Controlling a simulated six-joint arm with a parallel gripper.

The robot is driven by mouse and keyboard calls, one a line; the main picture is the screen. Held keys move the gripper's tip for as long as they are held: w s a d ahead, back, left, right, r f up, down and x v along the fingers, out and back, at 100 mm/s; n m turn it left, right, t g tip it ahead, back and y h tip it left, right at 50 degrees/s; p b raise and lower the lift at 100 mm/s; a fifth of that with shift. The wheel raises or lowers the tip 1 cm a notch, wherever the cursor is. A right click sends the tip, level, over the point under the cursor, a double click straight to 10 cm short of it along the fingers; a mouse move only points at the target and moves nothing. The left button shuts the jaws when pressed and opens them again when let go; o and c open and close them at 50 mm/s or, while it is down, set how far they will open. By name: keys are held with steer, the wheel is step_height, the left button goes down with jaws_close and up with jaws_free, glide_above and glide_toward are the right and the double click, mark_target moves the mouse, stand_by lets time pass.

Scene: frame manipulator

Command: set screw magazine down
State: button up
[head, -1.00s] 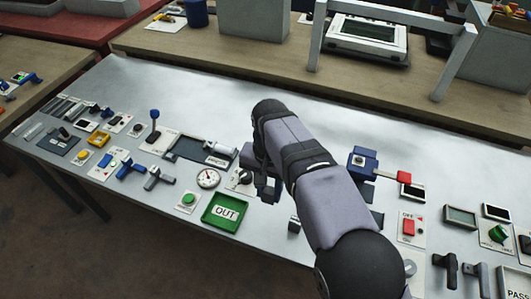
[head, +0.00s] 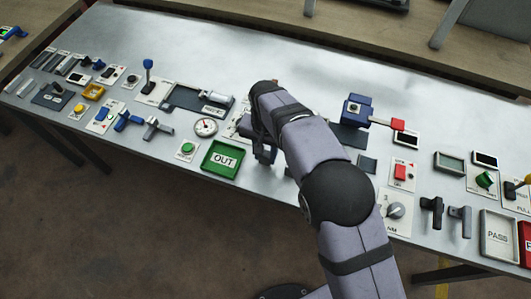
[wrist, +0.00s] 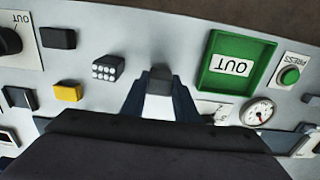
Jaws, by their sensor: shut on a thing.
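My gripper (wrist: 160,90) is shut on a small dark grey block (wrist: 160,74), which I take to be the screw magazine. Only its end shows between the fingertips in the wrist view. In the head view my gripper (head: 264,154) hangs over the metal bench, just right of the green OUT tray (head: 207,167); the held block cannot be made out there. I cannot tell whether the block touches the bench. In the wrist view the OUT tray (wrist: 212,82) lies to the right, apart from the fingers.
In the wrist view a dark block with white dots (wrist: 107,68) stands left of the fingers, with a yellow block (wrist: 67,92) beyond. A green press button (wrist: 290,76) and a dial gauge (wrist: 258,112) are at right. A blue device with a red end (head: 359,108) stands right of my arm.

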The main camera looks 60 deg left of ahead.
mark_target(266, 153)
steer(key=shift+f, duration=0.5)
steer(key=shift+f, duration=0.1)
steer(key=shift+f, duration=0.1)
steer(key=o, duration=1.1)
step_height(266, 153, up, 12)
steer(key=b, duration=0.3)
steer(key=shift+r, duration=0.2)
